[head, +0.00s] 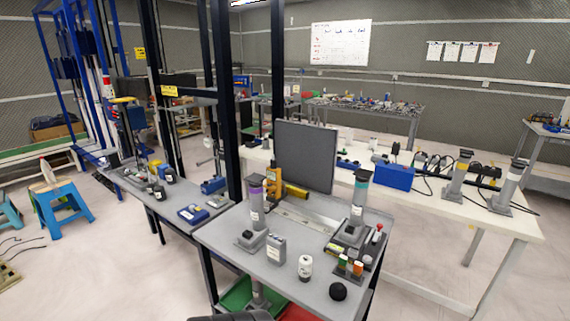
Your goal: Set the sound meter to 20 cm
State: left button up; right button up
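On the grey table (215,238) in front of me, a small grey box with a pale label (276,248) stands upright near the front; it may be the sound meter, but I cannot read it. A long flat metal strip (305,222), perhaps a scale, lies behind it, below an upright dark grey panel (304,156). A purple-banded column (257,200) stands left of the strip and a teal-topped column (358,195) right of it. No scale marks are readable. Neither gripper shows. A dark shape at the bottom edge is too cut off to identify.
A yellow device (274,187) stands by the panel. A white labelled cylinder (305,266), a black ball (338,291) and a holder with coloured pieces (349,267) crowd the front right. A black post (228,100) rises behind the table's left side. Green and red bins sit below.

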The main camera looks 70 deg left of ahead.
aim_at(273, 173)
jog(key=u, duration=3.25)
jog(key=l+u, duration=0.3)
jog(key=k+l+u, duration=0.1)
jog(key=l+u, duration=0.15)
jog(key=l, duration=0.25)
jog(key=k+l+u, duration=0.1)
jog(key=l+u, duration=0.2)
jog(key=k+l+u, duration=0.1)
jog(key=l+u, duration=0.15)
jog(key=l, duration=0.2)
jog(key=k+l+u, duration=0.3)
jog(key=l+u, duration=0.3)
jog(key=k+l, duration=0.05)
